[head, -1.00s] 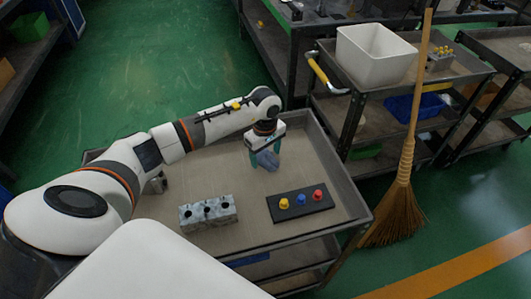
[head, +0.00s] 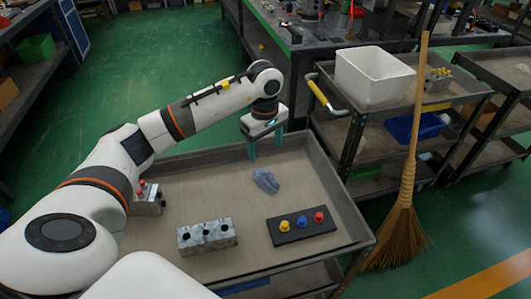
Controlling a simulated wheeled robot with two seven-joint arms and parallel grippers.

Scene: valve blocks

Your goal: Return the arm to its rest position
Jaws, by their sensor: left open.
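My left arm comes in from the left and reaches over the cart's tray. My left gripper (head: 265,146) is open and empty, pointing down above the back part of the tray. A crumpled blue-grey item (head: 265,181), perhaps a glove or cloth, lies on the tray below and apart from the fingers. A grey valve block (head: 207,237) with several dark holes sits near the front of the tray. A black plate (head: 301,226) with yellow, blue and red knobs lies to its right. My right gripper is not in view.
The tray cart (head: 343,205) has raised rims. Another block with red-topped parts (head: 148,199) stands at the tray's left, partly behind my arm. A broom (head: 402,211) leans at the right near a cart with a white bin (head: 374,78). Green floor is open at the back left.

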